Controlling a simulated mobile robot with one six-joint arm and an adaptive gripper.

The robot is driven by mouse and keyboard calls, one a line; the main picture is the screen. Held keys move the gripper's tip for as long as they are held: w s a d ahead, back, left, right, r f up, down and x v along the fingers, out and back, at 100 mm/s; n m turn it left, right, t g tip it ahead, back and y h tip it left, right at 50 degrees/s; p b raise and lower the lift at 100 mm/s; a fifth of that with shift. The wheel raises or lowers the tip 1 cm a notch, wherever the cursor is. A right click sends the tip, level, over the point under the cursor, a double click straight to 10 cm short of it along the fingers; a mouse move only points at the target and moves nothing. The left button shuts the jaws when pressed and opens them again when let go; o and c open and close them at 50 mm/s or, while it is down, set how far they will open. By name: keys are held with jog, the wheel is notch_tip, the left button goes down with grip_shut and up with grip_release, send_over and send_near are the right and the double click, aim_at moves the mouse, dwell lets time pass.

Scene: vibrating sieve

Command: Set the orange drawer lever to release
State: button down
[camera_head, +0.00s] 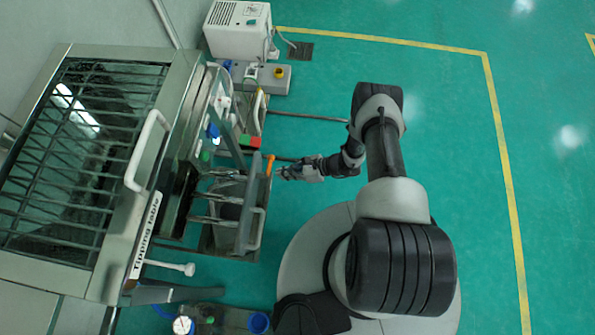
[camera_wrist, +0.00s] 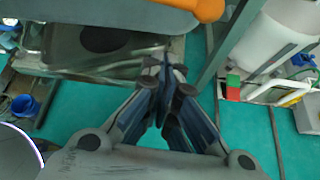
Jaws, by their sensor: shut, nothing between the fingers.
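The orange drawer lever (camera_head: 269,165) sticks out at the right side of the sieve's drawer (camera_head: 228,215) in the head view. In the wrist view the orange lever (camera_wrist: 208,9) shows at the top edge, cut off by the frame. My gripper (camera_head: 281,173) is just right of and slightly below the lever in the head view. In the wrist view my gripper (camera_wrist: 165,62) is shut and empty, its fingertips meeting below and left of the lever. I cannot tell from these frames whether the gripper touches the lever.
The grey machine labelled "Tipping table" (camera_head: 147,232) fills the left, with a white handle (camera_head: 146,150). A red and green box (camera_head: 249,141) is just above the lever. A blue container (camera_head: 259,322) stands low. A white box unit (camera_head: 237,29) is at the back. Green floor to the right is clear.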

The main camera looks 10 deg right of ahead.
aim_at(269, 167)
jog(key=shift+w+a+r, duration=0.15)
jog(key=shift+a+r, duration=0.1)
jog(key=shift+r, duration=0.3)
jog(key=shift+w+a+r, duration=0.2)
jog(key=shift+a+r, duration=0.1)
jog(key=shift+r, duration=0.25)
jog(key=shift+w+a+r, duration=0.15)
jog(key=shift+a+r, duration=0.1)
jog(key=shift+r, duration=0.3)
jog(key=shift+w+r+p, duration=0.3)
jog(key=shift+r+p, duration=0.35)
jog(key=shift+r, duration=0.2)
